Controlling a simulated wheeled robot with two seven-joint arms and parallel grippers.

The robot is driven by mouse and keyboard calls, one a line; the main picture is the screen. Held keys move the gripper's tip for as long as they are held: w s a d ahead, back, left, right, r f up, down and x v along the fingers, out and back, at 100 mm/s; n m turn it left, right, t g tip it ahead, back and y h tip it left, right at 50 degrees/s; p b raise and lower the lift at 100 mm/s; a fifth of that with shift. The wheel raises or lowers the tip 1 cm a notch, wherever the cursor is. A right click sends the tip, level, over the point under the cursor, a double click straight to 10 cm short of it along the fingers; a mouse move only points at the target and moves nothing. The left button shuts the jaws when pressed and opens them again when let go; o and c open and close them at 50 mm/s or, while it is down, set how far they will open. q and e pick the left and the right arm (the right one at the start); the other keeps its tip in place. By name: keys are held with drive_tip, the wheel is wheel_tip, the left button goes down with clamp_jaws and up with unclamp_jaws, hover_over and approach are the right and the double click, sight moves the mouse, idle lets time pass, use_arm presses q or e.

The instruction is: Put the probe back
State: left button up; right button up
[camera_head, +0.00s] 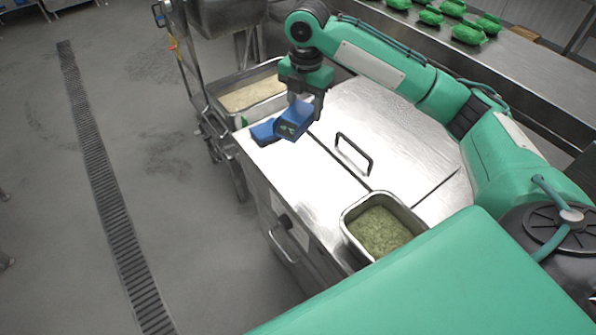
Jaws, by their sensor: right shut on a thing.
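A blue probe (294,121) with a small green-lit display is held by my right gripper (305,100), whose fingers point down over the far left part of the metal counter. A second blue piece (264,132), like a holder, lies at the counter's left edge right beside the probe. I cannot tell whether the two touch. My right gripper is shut on the probe. My left gripper is not in view.
A steel pan of green food (381,231) sits in the counter (322,190) at the near right. A black handle (353,153) stands up from the lid. A tray of rice (252,94) on a trolley is behind. Green packs (468,34) lie on a far steel table.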

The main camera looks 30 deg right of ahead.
drive_tip(key=shift+f, duration=0.3)
drive_tip(key=p, duration=0.3)
hover_over(304, 170)
wheel_tip(304, 170, down, 14)
drive_tip(key=shift+f, duration=0.2)
drive_tip(key=shift+f+p, duration=0.35)
drive_tip(key=shift+f, duration=2)
drive_tip(key=o, duration=1)
drive_tip(key=shift+c, duration=0.2)
wheel_tip(304, 170, up, 12)
drive_tip(key=b, duration=0.3)
